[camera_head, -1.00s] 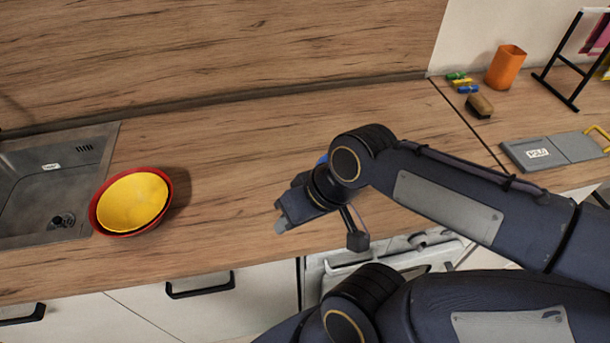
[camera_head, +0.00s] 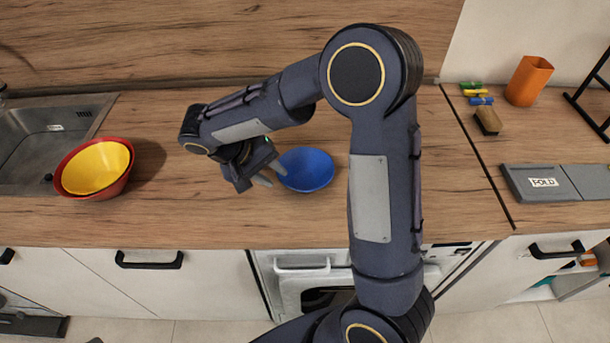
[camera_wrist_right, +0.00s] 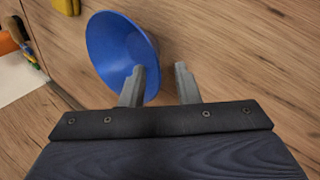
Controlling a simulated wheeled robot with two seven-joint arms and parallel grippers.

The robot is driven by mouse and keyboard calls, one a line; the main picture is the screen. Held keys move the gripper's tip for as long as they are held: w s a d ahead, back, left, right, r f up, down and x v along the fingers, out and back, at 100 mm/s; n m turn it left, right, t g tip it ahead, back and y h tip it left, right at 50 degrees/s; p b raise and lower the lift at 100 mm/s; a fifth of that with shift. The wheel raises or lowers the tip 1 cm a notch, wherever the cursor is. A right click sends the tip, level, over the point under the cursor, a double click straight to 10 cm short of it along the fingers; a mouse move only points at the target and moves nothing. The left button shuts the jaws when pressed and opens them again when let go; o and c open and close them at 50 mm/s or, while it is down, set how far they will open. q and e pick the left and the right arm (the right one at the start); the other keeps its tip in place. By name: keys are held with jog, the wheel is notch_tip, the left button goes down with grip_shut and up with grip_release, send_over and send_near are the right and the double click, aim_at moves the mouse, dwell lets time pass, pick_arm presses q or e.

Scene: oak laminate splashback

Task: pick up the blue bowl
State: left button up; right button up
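The blue bowl (camera_head: 308,170) sits on the wooden counter, right of the middle of the sink side and partly beside my forearm. My right gripper (camera_head: 271,176) is at the bowl's left edge, open, with its two fingers apart. In the right wrist view the blue bowl (camera_wrist_right: 112,50) lies beyond the fingers. The left finger there overlaps the bowl, and the bowl's near right rim shows in the gap between the fingers (camera_wrist_right: 160,84). I cannot tell whether a finger touches it. My left gripper is not in view.
A yellow bowl (camera_head: 97,166) sits in a red bowl (camera_head: 122,182) by the sink (camera_head: 40,145). At the right are an orange cup (camera_head: 528,81), a brown block (camera_head: 487,121), small coloured clips (camera_head: 477,93) and a grey board marked FOLD (camera_head: 590,181).

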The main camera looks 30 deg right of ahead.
aim_at(286, 180)
jog(key=p+x, duration=0.1)
jog(key=x, duration=0.4)
jog(key=shift+d+f, duration=0.15)
jog(key=shift+d, duration=0.25)
grip_shut()
